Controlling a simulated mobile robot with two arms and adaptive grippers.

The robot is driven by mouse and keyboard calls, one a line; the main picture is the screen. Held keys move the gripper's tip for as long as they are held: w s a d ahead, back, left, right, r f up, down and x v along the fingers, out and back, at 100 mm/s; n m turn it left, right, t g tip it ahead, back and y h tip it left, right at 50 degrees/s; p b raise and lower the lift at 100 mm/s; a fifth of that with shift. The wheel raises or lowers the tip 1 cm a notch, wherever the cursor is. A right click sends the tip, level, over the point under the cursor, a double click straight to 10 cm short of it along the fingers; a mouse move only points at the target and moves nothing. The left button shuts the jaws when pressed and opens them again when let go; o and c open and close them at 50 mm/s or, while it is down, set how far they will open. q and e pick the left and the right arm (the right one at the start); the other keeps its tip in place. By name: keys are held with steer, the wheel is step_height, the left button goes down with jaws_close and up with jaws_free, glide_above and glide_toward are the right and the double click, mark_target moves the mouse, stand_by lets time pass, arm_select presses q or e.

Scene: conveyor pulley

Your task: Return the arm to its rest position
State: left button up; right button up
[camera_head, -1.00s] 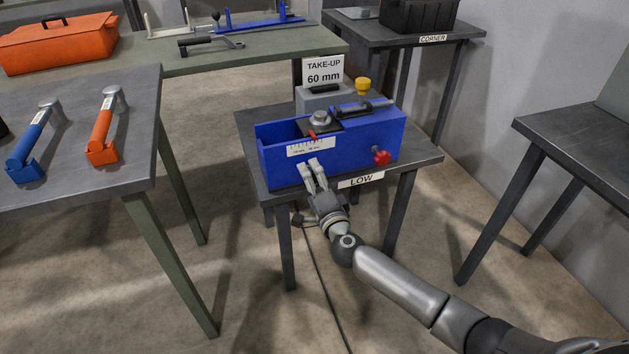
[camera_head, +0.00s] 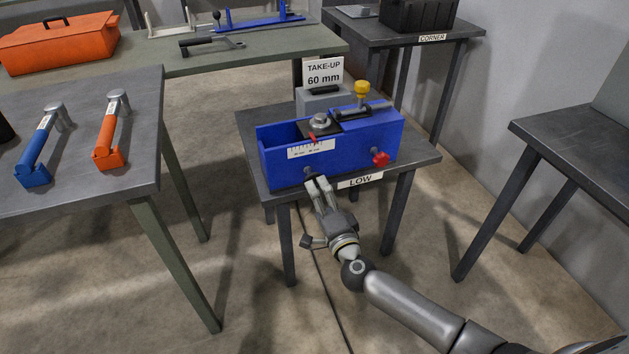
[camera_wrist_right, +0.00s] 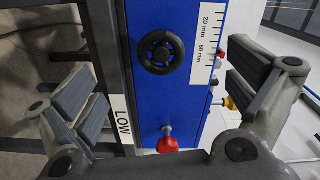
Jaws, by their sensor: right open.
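My right gripper (camera_head: 318,184) is at the front face of the blue take-up unit (camera_head: 350,144), on the small table with the LOW label (camera_head: 361,181). Its two fingers are apart with nothing between them. In the right wrist view the open fingers (camera_wrist_right: 163,75) stand either side of the unit's blue face (camera_wrist_right: 150,105), where a black round handwheel (camera_wrist_right: 161,52) shows. The gap to the face is hard to judge. My right arm (camera_head: 415,307) reaches in from the lower right. My left gripper is not in view.
A red knob (camera_head: 380,159) sticks out of the unit's front, and a yellow knob (camera_head: 362,89) stands at its back. A table with blue (camera_head: 40,148) and orange (camera_head: 110,135) tools is at left. Another table (camera_head: 575,140) is at right. Open floor lies between.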

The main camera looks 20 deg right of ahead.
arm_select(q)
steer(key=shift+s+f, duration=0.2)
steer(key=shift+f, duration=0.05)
arm_select(e)
steer(key=shift+s, duration=0.2)
